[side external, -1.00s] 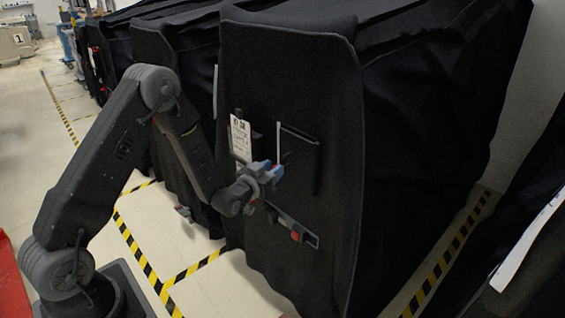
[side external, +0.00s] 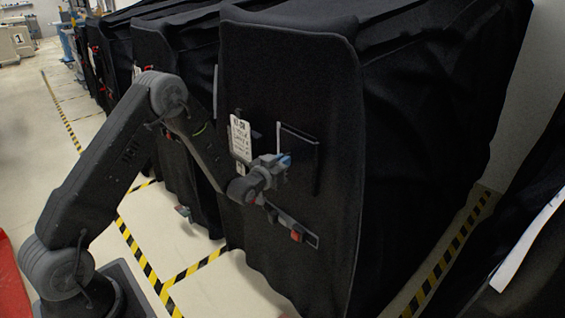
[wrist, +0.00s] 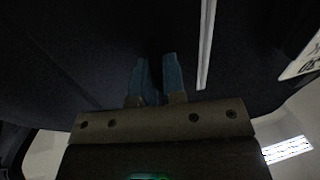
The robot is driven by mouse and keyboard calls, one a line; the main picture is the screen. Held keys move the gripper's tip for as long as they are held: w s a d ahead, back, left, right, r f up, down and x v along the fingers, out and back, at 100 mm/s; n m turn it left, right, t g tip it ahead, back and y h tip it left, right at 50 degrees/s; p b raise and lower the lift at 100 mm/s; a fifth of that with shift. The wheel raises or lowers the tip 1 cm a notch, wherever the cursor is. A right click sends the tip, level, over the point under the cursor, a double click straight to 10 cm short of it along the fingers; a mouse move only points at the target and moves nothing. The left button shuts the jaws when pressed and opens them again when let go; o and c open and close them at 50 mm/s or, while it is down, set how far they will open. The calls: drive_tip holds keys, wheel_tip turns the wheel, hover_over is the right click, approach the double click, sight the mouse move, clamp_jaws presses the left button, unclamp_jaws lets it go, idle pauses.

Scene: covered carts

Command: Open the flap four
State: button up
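The covered cart's near black front (side external: 285,70) carries a dark rectangular flap (side external: 303,160) with a pale strip along its left edge. My gripper (side external: 284,161) is at the lower left part of this flap, with its blue fingertips against or just in front of it. In the wrist view, my gripper (wrist: 156,60) shows two blue fingers with a narrow dark gap, beside the pale strip (wrist: 206,45). Whether cloth is between the fingers is too dark to tell. No number on the flap can be read.
A white label (side external: 240,138) hangs left of the flap. A strap with a red piece (side external: 296,237) is below it. More covered carts stand behind to the left. Yellow-black tape (side external: 140,250) marks the pale floor, which is clear at the left.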

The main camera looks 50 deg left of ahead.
clamp_jaws()
drive_tip(key=shift+s+d+y, duration=0.1)
drive_tip(key=shift+y, duration=0.2)
drive_tip(key=s+d+n+g+y, duration=0.2)
drive_tip(key=d+n+g+y, duration=0.4)
drive_tip(key=s+d+n+g+y, duration=0.3)
drive_tip(key=d+n+g+y, duration=0.2)
drive_tip(key=d+n+y, duration=0.1)
drive_tip(key=shift+s+d+g+y, duration=0.15)
drive_tip(key=shift+s+g+y, duration=0.1)
drive_tip(key=shift+g+y, duration=0.2)
idle(0.4)
drive_tip(key=shift+r, duration=0.1)
idle(0.3)
